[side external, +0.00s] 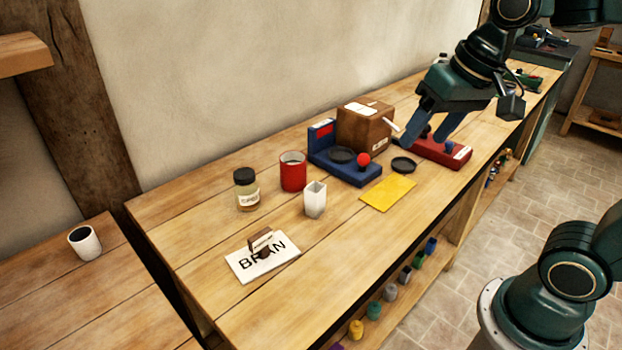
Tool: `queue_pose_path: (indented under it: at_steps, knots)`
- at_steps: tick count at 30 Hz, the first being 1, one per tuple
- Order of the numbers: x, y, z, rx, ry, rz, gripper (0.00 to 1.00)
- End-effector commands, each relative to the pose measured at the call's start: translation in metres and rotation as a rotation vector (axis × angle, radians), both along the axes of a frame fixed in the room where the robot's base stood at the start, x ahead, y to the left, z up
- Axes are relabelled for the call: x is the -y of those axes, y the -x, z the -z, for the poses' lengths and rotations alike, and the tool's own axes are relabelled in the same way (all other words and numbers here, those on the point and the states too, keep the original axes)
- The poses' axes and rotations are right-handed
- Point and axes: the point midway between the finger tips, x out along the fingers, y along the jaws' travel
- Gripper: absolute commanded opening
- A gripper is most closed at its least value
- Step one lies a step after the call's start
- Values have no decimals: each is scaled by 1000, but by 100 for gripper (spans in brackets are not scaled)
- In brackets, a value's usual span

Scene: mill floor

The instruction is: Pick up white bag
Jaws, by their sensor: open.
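A small white, open-topped upright bag (315,200) stands on the workbench (215,300), just right of and in front of a red cup. Its square mouth faces up and it looks empty, though its inside is only partly visible. My gripper (422,141) is at the upper right, with its blue fingers spread and pointing down. It is empty as far as I can see, near the brown box and the red device, well to the right of the white bag and apart from it.
The red cup (293,171) and a dark-lidded jar (246,189) stand close by the bag. A blue scale (345,168), brown box (364,128), yellow sheet (388,193) and red device (443,151) lie rightward. A BRAN card (240,268) lies in front.

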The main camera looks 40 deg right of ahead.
Motion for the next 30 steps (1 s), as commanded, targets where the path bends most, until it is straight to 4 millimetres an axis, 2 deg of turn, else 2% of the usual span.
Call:
queue_pose_path:
  at_steps: [7, 14, 23, 30]
  knots:
    - [-1, -50, 3, -84, -78, 180, 59]
    - [0, -96, 15, -162, -140, 352, 59]
    - [2, -153, 46, -261, -201, 583, 59]
    - [6, -196, 81, -339, -235, 771, 59]
